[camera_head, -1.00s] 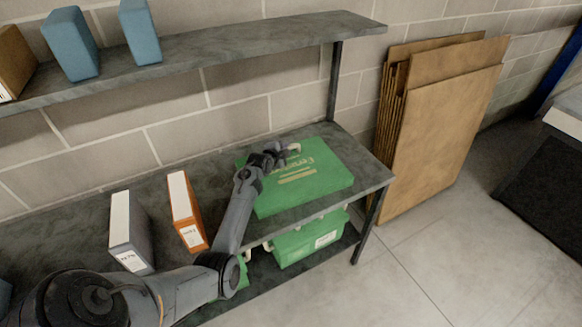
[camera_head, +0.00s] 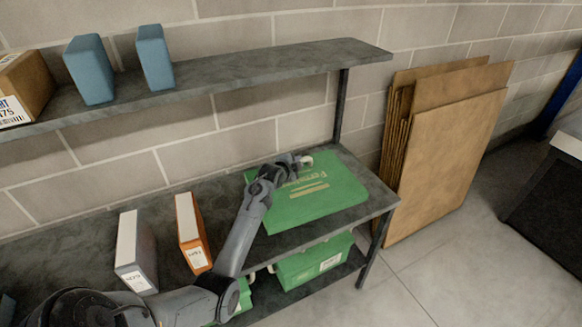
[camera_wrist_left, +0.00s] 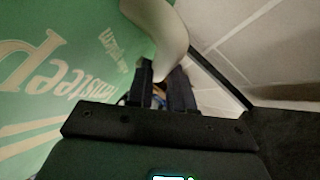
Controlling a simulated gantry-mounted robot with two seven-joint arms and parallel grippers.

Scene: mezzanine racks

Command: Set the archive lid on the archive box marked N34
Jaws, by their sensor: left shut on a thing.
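A flat green panel (camera_head: 320,197) with pale lettering, which looks like the archive lid, is over the right end of the middle shelf. I cannot tell whether it rests there or is slightly raised. My left gripper (camera_head: 301,161) is at its far edge, shut on a pale curved handle (camera_head: 308,159). In the left wrist view the fingers (camera_wrist_left: 163,82) close around this handle (camera_wrist_left: 160,28), beside the lettered green face (camera_wrist_left: 60,80). A green box (camera_head: 312,262) with a white label is on the lower shelf; its label is unreadable. My right gripper is not in view.
A grey binder (camera_head: 137,255) and an orange binder (camera_head: 192,235) stand left on the middle shelf (camera_head: 383,205). The upper shelf (camera_head: 260,68) carries two blue boxes and a cardboard box (camera_head: 25,85). Flat cardboard (camera_head: 450,150) leans against the wall. Floor in front is clear.

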